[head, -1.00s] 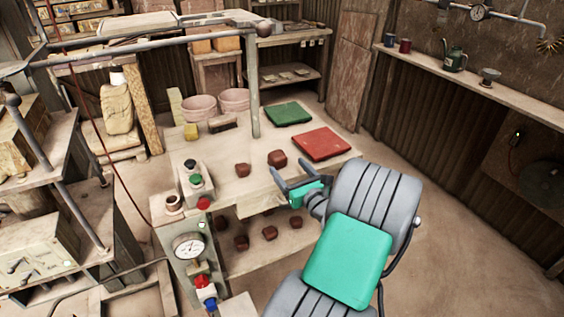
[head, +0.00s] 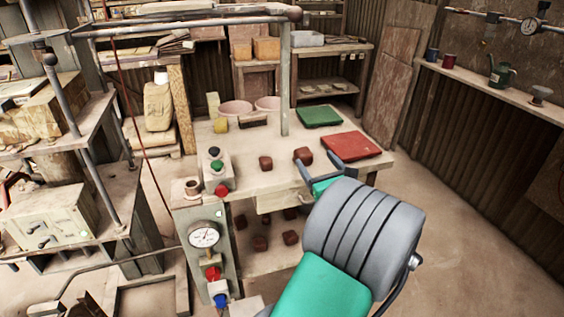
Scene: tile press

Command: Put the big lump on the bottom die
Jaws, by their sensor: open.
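Two reddish-brown lumps lie on the pale table in the head view. The big lump (head: 303,156) is the right one, near the red mat; the smaller lump (head: 265,163) is to its left. My gripper (head: 314,159) is open and empty, its two fingers pointing toward the big lump. The big lump shows at the fingertips, nearer the left one; I cannot tell whether it is between them or just beyond. I cannot make out the bottom die with certainty.
A red mat (head: 358,145) and a green mat (head: 319,117) lie on the table. A control box with buttons (head: 217,167) and a gauge (head: 204,234) stand at its left. A post (head: 285,90) rises behind the lumps. More lumps sit on the shelf below.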

